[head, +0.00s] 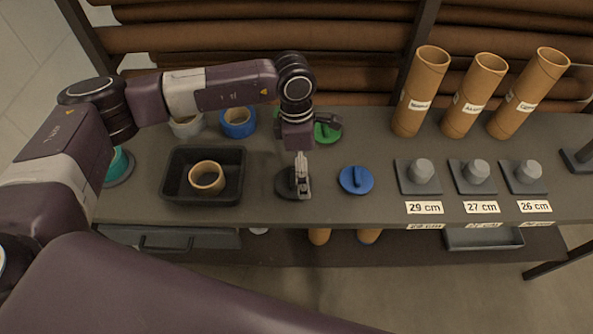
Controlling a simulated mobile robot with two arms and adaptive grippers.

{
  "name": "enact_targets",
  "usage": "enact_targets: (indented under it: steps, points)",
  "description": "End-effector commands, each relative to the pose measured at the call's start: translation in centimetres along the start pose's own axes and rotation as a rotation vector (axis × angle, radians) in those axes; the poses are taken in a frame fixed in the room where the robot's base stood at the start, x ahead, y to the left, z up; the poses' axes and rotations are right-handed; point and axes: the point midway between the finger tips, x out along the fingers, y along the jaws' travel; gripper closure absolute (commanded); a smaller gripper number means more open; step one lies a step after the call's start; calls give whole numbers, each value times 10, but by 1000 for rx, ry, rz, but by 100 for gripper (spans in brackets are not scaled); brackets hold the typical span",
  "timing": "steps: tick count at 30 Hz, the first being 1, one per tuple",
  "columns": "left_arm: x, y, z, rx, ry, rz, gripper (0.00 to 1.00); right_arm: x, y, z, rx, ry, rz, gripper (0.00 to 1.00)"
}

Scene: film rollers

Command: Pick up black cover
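The black cover (284,186) is a round dark disc lying on the grey table, left of the blue cover (356,180). My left gripper (302,190) points straight down at the right part of the black cover, and its fingers hide some of it. The fingers are seen nearly edge-on, so I cannot tell whether they are open, shut or touching the cover's grip. A green cover (325,133) lies behind, partly hidden by my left wrist. My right gripper is not in view.
A black tray (171,190) with a tape roll (207,178) stands left of the black cover. More tape rolls (238,123) are behind it. On the right are grey knobbed holders (418,178) with length labels and upright cardboard tubes (421,90). Bare table lies around the blue cover.

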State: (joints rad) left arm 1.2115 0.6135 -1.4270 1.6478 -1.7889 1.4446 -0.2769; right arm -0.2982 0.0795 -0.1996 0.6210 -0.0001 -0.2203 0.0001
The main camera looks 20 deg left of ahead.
Motion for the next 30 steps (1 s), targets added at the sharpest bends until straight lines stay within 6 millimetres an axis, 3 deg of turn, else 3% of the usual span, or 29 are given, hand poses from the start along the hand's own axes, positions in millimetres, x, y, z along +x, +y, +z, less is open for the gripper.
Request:
enact_targets:
  steps: [3, 6, 21, 30]
  points:
    - [-8, 17, -25, 1, 87, 46, 6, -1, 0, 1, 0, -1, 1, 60]
    - [-2, 21, -32, 1, 108, 54, 6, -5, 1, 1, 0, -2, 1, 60]
    - [62, 24, -35, 0, 102, 52, 6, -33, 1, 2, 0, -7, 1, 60]
    - [68, 25, -35, 0, 101, 54, 7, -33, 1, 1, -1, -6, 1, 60]
